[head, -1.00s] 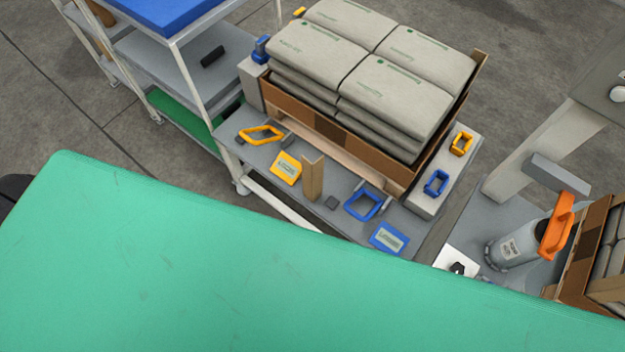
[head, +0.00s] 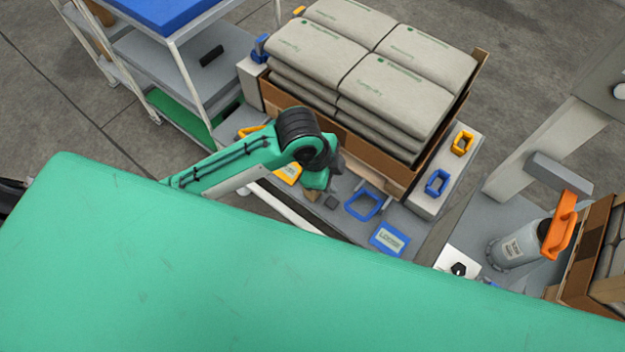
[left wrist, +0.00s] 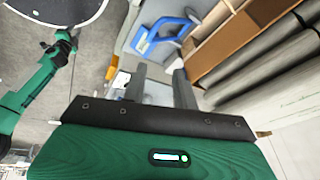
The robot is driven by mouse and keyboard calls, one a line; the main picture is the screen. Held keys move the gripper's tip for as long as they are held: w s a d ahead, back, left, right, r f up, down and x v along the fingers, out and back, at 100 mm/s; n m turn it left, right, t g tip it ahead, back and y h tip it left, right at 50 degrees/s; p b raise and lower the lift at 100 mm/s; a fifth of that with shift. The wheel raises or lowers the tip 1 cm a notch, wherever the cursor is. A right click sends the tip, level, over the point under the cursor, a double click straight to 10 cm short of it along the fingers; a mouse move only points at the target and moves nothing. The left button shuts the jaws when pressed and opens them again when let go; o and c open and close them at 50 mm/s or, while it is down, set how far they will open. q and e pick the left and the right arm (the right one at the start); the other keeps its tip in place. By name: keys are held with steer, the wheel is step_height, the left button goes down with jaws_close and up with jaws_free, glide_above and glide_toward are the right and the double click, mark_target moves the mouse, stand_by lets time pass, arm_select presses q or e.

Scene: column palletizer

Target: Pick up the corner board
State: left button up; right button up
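The corner board (head: 312,195) is a tan upright piece on the grey shelf in front of the loaded tray. In the head view my left arm hides most of it, and only a small low part shows under the wrist. My left gripper (head: 336,166) is over the shelf beside the board, partly hidden by its own wrist. In the left wrist view my left gripper (left wrist: 158,78) has its two grey fingers apart. I cannot make out the board between them. My right gripper is not in view.
Grey sacks (head: 395,90) fill a brown cardboard tray (head: 385,162) just behind the shelf. A blue frame (head: 362,204) and a blue-edged card (head: 389,239) lie right of the board. A yellow card (head: 289,174) lies left. A white-posted rack (head: 195,75) stands left.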

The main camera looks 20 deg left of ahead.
arm_select(q)
steer(key=w+a+r+m+g+y, duration=0.2)
steer(key=w+a+m+y, duration=0.2)
steer(key=w+a+m, duration=0.4)
step_height(320, 180, down, 14)
steer(key=n+p, duration=0.1)
steer(key=n, duration=0.1)
steer(key=shift+a, duration=0.3)
steer(key=shift+c, duration=0.2)
jaws_close()
